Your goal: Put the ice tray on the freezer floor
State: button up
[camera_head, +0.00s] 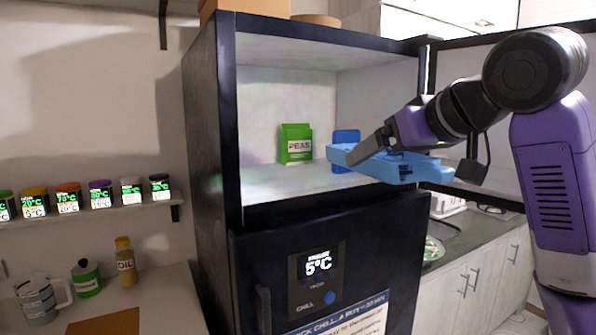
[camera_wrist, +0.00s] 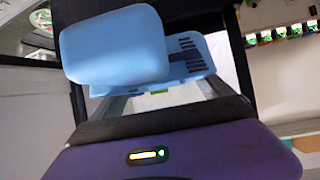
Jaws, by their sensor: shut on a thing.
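The light blue ice tray (camera_head: 405,170) is held in my gripper (camera_head: 372,152) at the right front of the open freezer compartment. Its left end overlaps the opening in the head view, above the level of the front edge. The white freezer floor (camera_head: 272,187) is visible to the left of the tray. In the wrist view the ice tray (camera_wrist: 115,45) fills the upper middle, with dark slots on its right part. My gripper is shut on the tray; the exact finger contact is partly hidden.
A green peas packet (camera_head: 296,144) stands at the back of the compartment, with a darker blue item (camera_head: 346,138) to its right, partly behind the tray. The floor's left and front are clear. A dark-framed open door (camera_head: 462,52) is behind my arm.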

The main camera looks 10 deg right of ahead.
aim_at(279, 181)
jog(key=i+j, duration=0.2)
jog(key=i, duration=0.2)
jog(key=i+j, duration=0.2)
jog(key=i, duration=0.25)
jog(key=i+j, duration=0.2)
jog(key=i, duration=0.2)
